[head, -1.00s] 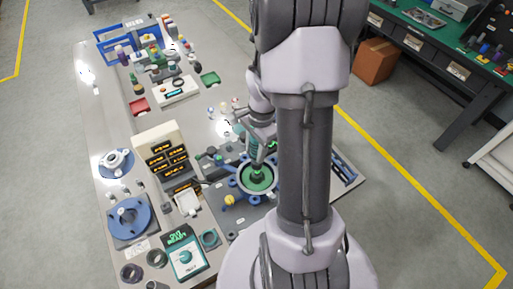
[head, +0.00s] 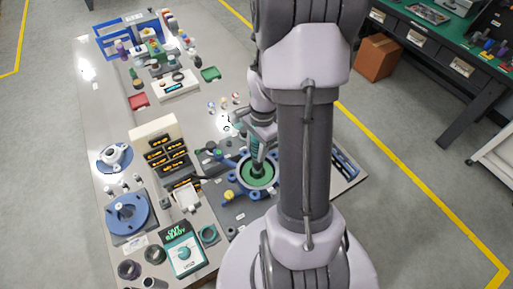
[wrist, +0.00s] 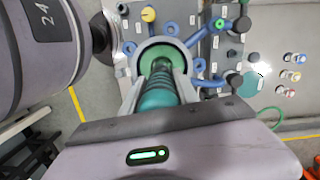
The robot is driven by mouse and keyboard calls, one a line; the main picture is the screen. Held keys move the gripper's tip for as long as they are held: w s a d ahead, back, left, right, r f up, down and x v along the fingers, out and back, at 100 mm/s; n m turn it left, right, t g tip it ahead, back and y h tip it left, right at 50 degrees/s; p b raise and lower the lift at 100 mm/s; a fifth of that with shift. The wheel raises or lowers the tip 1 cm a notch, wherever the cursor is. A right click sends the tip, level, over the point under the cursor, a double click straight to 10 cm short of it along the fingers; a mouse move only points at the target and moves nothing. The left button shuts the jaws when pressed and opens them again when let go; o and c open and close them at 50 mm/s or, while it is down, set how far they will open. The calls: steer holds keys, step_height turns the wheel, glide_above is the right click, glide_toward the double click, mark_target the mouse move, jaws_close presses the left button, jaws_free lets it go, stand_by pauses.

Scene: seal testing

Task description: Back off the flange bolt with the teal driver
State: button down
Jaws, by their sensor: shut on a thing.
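The teal driver (wrist: 157,95) is between the fingers of my gripper (wrist: 158,82) in the wrist view, and my gripper is shut on it. In the head view my gripper (head: 258,150) is over the same flange (head: 243,182), partly behind my arm. The driver's tip and the flange bolt are hidden, so I cannot tell whether they touch.
A grey plate with blue clamps and knobs (head: 229,194) surrounds the flange. A teal-fronted box with a dial (head: 184,250), a display stack (head: 165,155) and a blue round fixture (head: 128,213) stand to the left. Small coloured fittings (wrist: 291,74) lie to the right in the wrist view.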

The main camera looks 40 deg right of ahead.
mark_target(256, 141)
steer(key=shift+f+b, duration=0.8)
steer(key=shift+f, duration=0.15)
stand_by(0.5)
steer(key=shift+s+f, duration=0.1)
stand_by(1.1)
steer(key=shift+r, duration=0.45)
stand_by(2.6)
steer(key=shift+r+p, duration=0.5)
steer(key=shift+r, duration=0.1)
step_height(256, 141, up, 4)
steer(key=p, duration=0.3)
steer(key=shift+f, duration=0.1)
